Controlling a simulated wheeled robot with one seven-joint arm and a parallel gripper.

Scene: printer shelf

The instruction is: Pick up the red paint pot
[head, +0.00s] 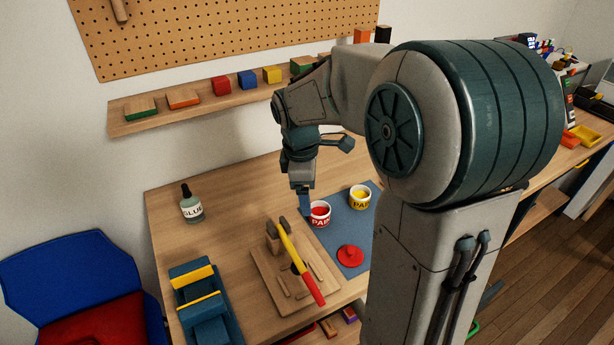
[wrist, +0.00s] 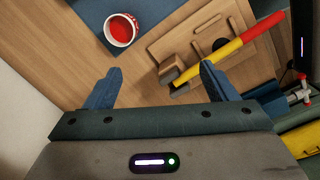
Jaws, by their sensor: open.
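The red paint pot (head: 319,215) is an open white can with red paint, standing upright on a blue mat (head: 342,245) on the wooden table. In the wrist view the red paint pot (wrist: 121,30) is at the top, beyond the left fingertip and apart from it. My gripper (head: 304,205) is just left of the pot in the head view. A yellow paint pot (head: 360,197) stands behind and right of the red one.
A red lid (head: 350,256) lies on the mat. A wooden board (head: 270,283) with a yellow and red hammer-like tool (head: 300,262) is in front of the pot.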

